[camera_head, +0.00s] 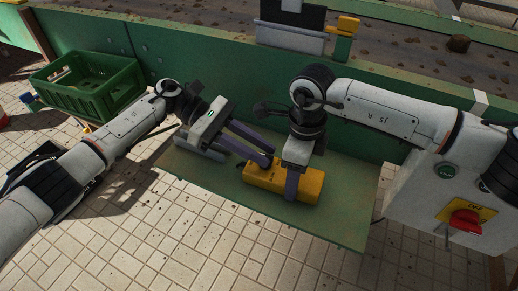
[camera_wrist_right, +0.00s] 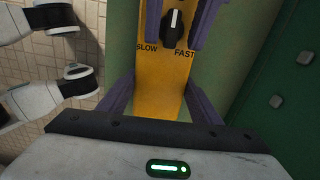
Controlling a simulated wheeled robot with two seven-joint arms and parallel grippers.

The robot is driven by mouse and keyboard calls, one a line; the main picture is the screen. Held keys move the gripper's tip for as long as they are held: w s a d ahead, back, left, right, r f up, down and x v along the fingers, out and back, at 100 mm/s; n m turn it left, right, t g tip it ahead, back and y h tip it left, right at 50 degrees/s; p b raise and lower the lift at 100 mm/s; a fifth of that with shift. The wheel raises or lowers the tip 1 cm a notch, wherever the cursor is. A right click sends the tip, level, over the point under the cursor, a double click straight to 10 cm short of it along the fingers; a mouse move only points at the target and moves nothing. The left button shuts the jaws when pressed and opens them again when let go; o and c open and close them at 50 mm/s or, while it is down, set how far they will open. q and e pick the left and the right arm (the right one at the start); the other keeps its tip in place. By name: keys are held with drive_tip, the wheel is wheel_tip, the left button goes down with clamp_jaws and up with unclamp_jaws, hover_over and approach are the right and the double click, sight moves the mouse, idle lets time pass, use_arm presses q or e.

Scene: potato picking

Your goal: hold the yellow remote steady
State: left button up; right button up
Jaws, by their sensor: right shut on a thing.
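The yellow remote (camera_head: 312,187) lies on the green shelf in the head view. It also fills the middle of the right wrist view (camera_wrist_right: 150,92), with a black knob (camera_wrist_right: 172,30) between the words SLOW and FAST. My right gripper (camera_head: 291,182) reaches down over the remote and is shut on its sides, with one finger along its front face. My left gripper (camera_head: 268,156) is open, its two purple fingers pointing at the remote's left end. In the right wrist view, purple fingers stand at both sides of the knob, with small gaps; contact there is unclear.
The green shelf (camera_head: 345,215) has bare room right of the remote. A green crate (camera_head: 95,100) stands at left. A grey box with a red switch (camera_head: 465,222) is at right. A soil-covered belt (camera_head: 400,50) with potatoes runs behind the green wall.

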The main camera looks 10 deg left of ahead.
use_arm(q)
drive_tip(key=shift+a+f, duration=0.1)
use_arm(e)
drive_tip(key=shift+w, duration=0.1)
use_arm(q)
drive_tip(key=shift+a, duration=0.25)
drive_tip(key=v, duration=1.1)
drive_tip(key=shift+w+a, duration=0.15)
use_arm(e)
drive_tip(key=o, duration=1.4)
drive_tip(key=shift+r, duration=0.15)
